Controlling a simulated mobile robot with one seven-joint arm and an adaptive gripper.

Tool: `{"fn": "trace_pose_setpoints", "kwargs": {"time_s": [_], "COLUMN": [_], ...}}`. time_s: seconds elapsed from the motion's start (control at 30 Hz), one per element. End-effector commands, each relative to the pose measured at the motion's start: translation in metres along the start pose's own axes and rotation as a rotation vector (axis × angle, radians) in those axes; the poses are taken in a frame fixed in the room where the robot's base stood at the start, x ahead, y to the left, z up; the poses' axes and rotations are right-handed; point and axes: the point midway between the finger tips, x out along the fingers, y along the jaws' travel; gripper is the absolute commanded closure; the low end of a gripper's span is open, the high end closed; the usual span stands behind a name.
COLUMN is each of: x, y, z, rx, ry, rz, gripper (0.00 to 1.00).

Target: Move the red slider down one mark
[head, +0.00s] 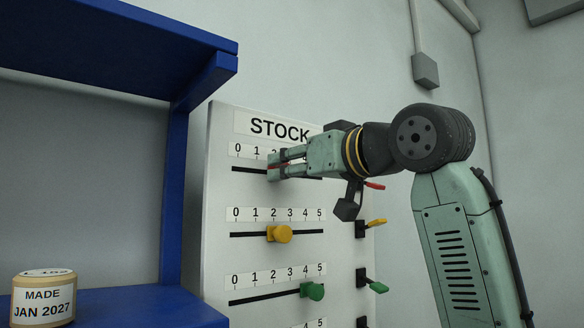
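The red slider (278,166) is in the top row of the panel, under the STOCK label. Only a thin strip of red shows between my fingertips, at about the 2 mark; most of the knob is hidden. My gripper (275,167) reaches in from the right with one finger above the red strip and one below. The fingertips look closed against it. The top scale (239,150) shows 0, 1 and part of 2; my gripper covers the higher marks. The top slot (248,169) shows to the left of the fingers.
Below are a yellow slider (280,234) between 2 and 3 and a green slider (312,291) between 4 and 5. Small red (374,186), yellow (376,222) and green (378,287) levers sit at the right. A blue shelf (175,190) with a labelled roll (44,300) stands left.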

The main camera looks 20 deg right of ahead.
Motion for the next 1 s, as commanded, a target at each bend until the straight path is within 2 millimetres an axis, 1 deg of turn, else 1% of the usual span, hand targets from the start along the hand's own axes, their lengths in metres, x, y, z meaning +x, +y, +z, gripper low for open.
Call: {"fn": "trace_pose_setpoints", "kwargs": {"time_s": [0.03,0.07,0.43,0.87,0.93,1.0], "x": [0.000,0.000,0.000,0.000,0.000,0.001], "y": [0.000,0.000,0.000,0.000,-0.004,-0.013], "z": [0.000,0.000,0.000,0.000,0.000,0.001], "rx": [0.000,0.000,0.000,-0.001,-0.002,-0.005], "ry": [0.000,0.000,0.000,0.000,0.000,0.000], "rz": [0.000,0.000,0.000,0.000,-0.002,-0.005], "gripper": [0.74,0.76,1.00,1.00,1.00,1.00]}}
